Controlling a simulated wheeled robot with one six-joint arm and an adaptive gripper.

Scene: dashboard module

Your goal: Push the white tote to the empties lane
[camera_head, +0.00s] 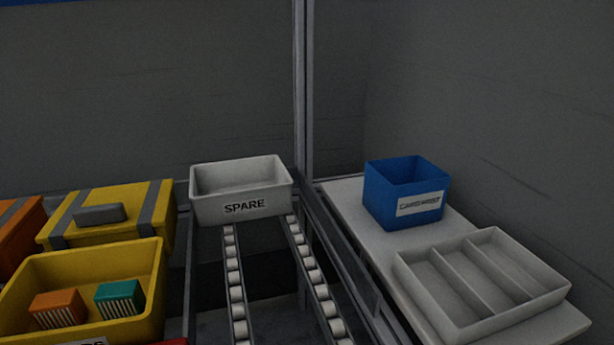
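The white tote (243,190) is an open-topped box labelled "SPARE" on its front. It sits upright at the far end of a roller lane, across two rails of white rollers (237,290). Its inside looks empty from here, though part of the floor is hidden by the front wall. No sign in view reads "empties", so I cannot tell which lane bears that name. My gripper is not in view.
At left stand a yellow tote (150,290) holding an orange and a green part, and a lidded yellow case (108,212). At right, a pale shelf (345,190) holds a blue bin (380,200) and a grey divided tray (485,285). A grey post (301,90) rises behind the lane. The rollers in front of the white tote are clear.

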